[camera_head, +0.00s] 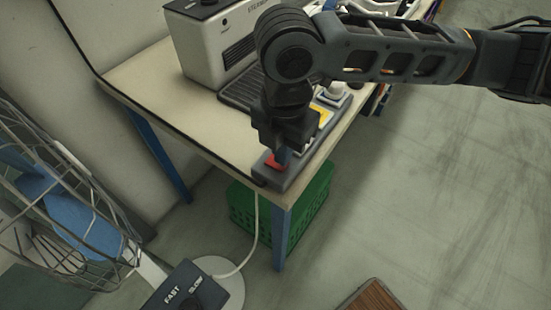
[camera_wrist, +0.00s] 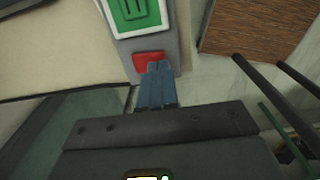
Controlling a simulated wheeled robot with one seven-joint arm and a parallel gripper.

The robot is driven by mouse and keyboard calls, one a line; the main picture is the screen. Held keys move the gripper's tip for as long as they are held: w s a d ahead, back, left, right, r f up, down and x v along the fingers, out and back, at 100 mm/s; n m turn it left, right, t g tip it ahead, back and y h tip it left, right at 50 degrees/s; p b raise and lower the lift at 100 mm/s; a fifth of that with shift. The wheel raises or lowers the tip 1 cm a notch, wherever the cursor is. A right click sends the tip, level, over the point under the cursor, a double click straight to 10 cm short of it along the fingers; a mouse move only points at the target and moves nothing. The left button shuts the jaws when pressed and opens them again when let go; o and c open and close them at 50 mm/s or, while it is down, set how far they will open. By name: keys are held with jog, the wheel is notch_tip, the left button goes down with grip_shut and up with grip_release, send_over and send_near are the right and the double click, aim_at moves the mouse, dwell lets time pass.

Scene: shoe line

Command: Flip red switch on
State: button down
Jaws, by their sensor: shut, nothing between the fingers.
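The red switch (camera_head: 275,163) sits at the near end of a grey control strip (camera_head: 292,172) on the table's front right corner. In the wrist view the red switch (camera_wrist: 149,59) lies just beyond my fingertips, which cover part of its lower right side. My gripper (camera_head: 283,156) points down over the switch and is shut with nothing in it. Its blue fingers (camera_wrist: 156,84) are together and reach the switch's edge; whether they touch it I cannot tell. Whether the switch is on or off does not show clearly.
A green panel (camera_wrist: 136,14) adjoins the switch on the strip. A yellow part (camera_head: 322,115) and a white knob (camera_head: 335,90) are farther along it. A white machine (camera_head: 216,42) stands behind on the table (camera_head: 140,82). A green crate (camera_head: 241,203) is underneath; a caged fan (camera_head: 62,200) stands left.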

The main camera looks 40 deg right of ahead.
jog(key=shift+f+b, duration=0.55)
jog(key=shift+f, duration=0.25)
dwell(0.4)
jog(key=shift+r+p, duration=2.9)
jog(key=shift+r, duration=0.7)
jog(key=shift+f, duration=0.1)
